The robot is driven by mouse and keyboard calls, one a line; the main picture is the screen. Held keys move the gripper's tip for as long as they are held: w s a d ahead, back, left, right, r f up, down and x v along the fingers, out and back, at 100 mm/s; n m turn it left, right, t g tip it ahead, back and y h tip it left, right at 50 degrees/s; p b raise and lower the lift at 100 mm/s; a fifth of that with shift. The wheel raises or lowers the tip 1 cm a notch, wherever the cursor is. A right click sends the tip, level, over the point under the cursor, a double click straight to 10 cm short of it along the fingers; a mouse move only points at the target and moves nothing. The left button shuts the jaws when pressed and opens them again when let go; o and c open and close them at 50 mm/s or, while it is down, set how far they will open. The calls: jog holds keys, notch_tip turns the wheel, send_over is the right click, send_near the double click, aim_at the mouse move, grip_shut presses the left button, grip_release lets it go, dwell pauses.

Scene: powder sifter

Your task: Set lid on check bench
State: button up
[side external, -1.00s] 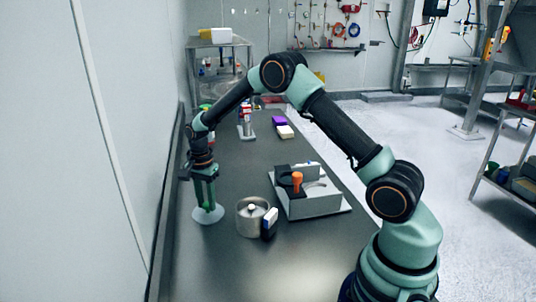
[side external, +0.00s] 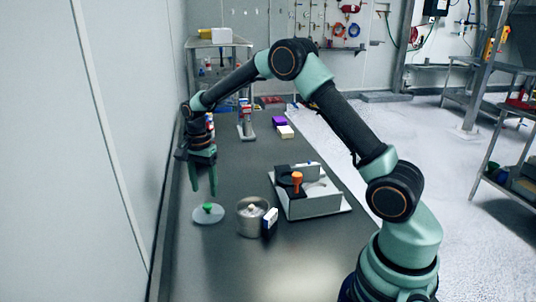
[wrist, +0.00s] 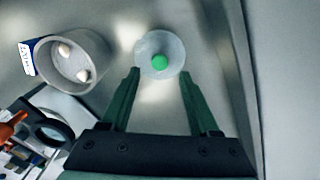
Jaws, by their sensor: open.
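The lid (side external: 208,213) is a pale, see-through disc with a green knob (side external: 207,207). It lies flat on the dark bench top (side external: 222,262), left of a metal pot. The lid also shows in the wrist view (wrist: 172,44), knob up, ahead of the fingertips. My gripper (side external: 203,194) is open and empty, above the lid and apart from it. In the wrist view its two green fingers (wrist: 159,77) are spread wide with nothing between them.
The metal pot (side external: 243,221) is uncovered, with pale lumps inside, and has a blue-and-white label block (side external: 270,222) at its side. A grey tray fixture (side external: 312,206) with an orange-handled tool (side external: 297,180) stands to the right. A wall (side external: 120,150) borders the bench on the left.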

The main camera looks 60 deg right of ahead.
notch_tip(320, 180, up, 6)
notch_tip(320, 180, up, 6)
jog(key=n+t, duration=0.1)
jog(key=n, duration=0.2)
send_over(206, 205)
jog(key=s+a, duration=0.1)
jog(key=s, duration=0.2)
jog(key=s+a+r+n+t, duration=0.1)
jog(key=s+r+n+t, duration=0.1)
jog(key=s+r+n, duration=0.3)
jog(key=s+a+n+t, duration=0.2)
jog(key=s+n, duration=0.5)
jog(key=s, duration=0.6)
jog(key=shift+s+a+f+n+t, duration=0.25)
jog(key=shift+s+n+t, duration=0.05)
jog(key=shift+s+n, duration=0.1)
